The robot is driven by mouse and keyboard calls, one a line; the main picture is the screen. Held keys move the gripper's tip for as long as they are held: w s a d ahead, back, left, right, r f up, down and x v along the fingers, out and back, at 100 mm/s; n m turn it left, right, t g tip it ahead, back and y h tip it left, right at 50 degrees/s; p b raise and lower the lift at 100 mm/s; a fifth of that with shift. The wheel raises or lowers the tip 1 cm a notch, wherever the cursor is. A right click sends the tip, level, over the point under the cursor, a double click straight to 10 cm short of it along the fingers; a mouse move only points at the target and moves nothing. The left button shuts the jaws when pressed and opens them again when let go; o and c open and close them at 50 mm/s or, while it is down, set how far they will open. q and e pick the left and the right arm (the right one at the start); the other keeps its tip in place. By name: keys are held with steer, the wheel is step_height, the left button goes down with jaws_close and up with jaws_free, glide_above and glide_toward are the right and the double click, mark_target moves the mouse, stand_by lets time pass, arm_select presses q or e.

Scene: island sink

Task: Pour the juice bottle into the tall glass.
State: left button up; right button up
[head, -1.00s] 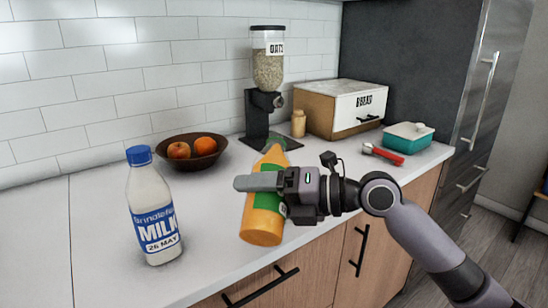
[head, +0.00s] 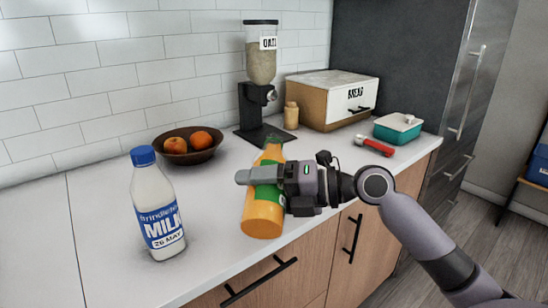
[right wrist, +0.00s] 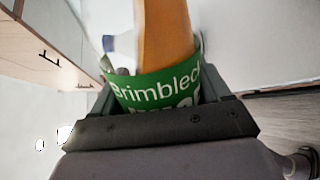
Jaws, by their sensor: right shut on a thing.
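The juice bottle (head: 263,220) is orange with a green label and stands slightly tilted over the front part of the counter. My right gripper (head: 262,176) is shut around it at the label. In the right wrist view the bottle (right wrist: 165,40) rises between the jaws (right wrist: 165,112), with part of the green label readable. I cannot tell whether the bottle's base touches the counter. No tall glass shows in these frames. My left gripper is not in view.
A milk bottle (head: 157,210) stands on the counter (head: 100,270) at the left. Behind are a fruit bowl (head: 205,154), an oats dispenser (head: 261,62), a small jar (head: 291,116), a bread box (head: 322,108), a teal container (head: 394,133) and a red-handled tool (head: 374,146).

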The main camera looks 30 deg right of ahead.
steer(key=shift+d, duration=0.1)
steer(key=shift+r, duration=0.1)
stand_by(0.5)
steer(key=shift+r, duration=0.1)
steer(key=shift+r+p, duration=0.1)
steer(key=shift+p, duration=0.2)
steer(key=shift+m, duration=0.3)
